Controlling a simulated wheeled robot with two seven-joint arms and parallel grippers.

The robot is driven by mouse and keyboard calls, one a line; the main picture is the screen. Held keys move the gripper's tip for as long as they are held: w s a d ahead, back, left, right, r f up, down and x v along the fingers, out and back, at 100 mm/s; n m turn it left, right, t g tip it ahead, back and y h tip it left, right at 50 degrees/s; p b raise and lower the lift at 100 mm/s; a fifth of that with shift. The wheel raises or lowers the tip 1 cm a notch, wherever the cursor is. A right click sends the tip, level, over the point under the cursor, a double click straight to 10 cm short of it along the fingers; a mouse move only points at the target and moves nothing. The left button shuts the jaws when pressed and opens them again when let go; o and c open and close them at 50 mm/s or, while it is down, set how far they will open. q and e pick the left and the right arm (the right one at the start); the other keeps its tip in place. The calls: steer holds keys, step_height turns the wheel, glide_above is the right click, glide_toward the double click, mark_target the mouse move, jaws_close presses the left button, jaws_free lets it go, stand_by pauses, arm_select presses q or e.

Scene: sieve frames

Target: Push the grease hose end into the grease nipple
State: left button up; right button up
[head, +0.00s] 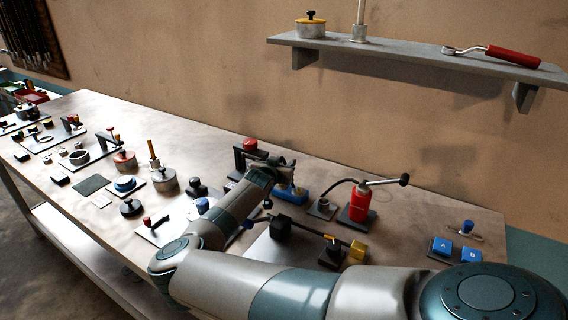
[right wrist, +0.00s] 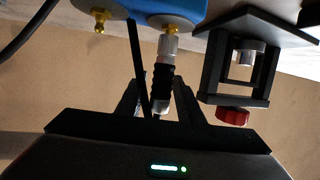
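The blue block (head: 298,195) stands near the middle of the bench. In the right wrist view, which is upside down, the blue block (right wrist: 185,10) carries two brass nipples. One nipple (right wrist: 98,21) is bare. The hose end (right wrist: 162,80), a black ribbed sleeve with a silver collar, is lined up with the other nipple (right wrist: 170,28). Some brass shows between collar and block; I cannot tell how far it is seated. My right gripper (right wrist: 159,85) has its fingers on both sides of the sleeve and is shut on it. In the head view my right gripper (head: 286,177) is just above the block. My left gripper is out of view.
A black stand with a red knob (right wrist: 232,116) is close beside the block. A red pump (head: 360,205) with a curved black hose (head: 338,183) and a small grey socket (head: 322,208) stand to the right. A bar fixture with a yellow block (head: 358,250) lies in front.

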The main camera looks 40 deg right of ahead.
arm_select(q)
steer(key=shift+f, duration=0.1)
arm_select(e)
steer(key=shift+r, duration=0.1)
steer(key=shift+r+b, duration=0.45)
steer(key=shift+r, duration=0.1)
arm_select(q)
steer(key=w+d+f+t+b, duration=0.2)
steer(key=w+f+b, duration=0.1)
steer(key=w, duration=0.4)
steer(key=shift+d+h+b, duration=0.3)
steer(key=shift+b, duration=0.3)
arm_select(e)
steer(key=s+d+r, duration=0.3)
steer(key=s+r, duration=0.6)
steer(key=s, duration=0.2)
steer(key=shift+d+r, duration=0.25)
steer(key=shift+r, duration=0.1)
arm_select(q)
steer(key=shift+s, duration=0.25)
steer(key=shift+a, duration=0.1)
